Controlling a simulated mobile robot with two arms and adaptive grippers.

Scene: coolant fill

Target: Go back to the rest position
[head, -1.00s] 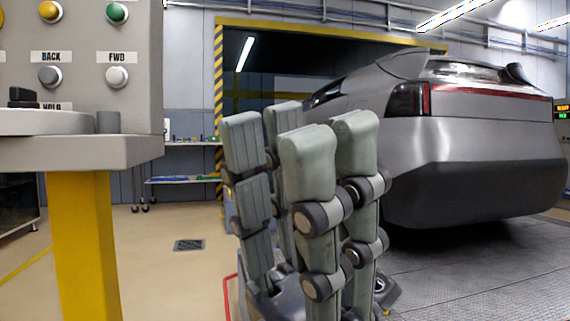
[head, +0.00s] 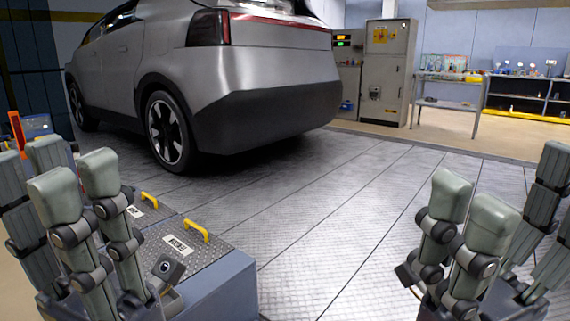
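My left gripper (head: 52,166) stands at the lower left of the head view, fingers upright and apart, with nothing seen between them. My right gripper (head: 518,188) stands at the lower right, fingers also upright and spread, with nothing seen between them. Its outer fingers are partly cut off by the frame edge. The grippers are far apart, with open floor seen between them.
A silver car (head: 265,95) stands ahead on a metal-plate floor (head: 350,230). A blue-grey box with yellow handles (head: 215,275) lies close beside my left gripper. A grey cabinet (head: 388,75), a workbench (head: 450,78) and a shelf (head: 525,95) stand at the back right.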

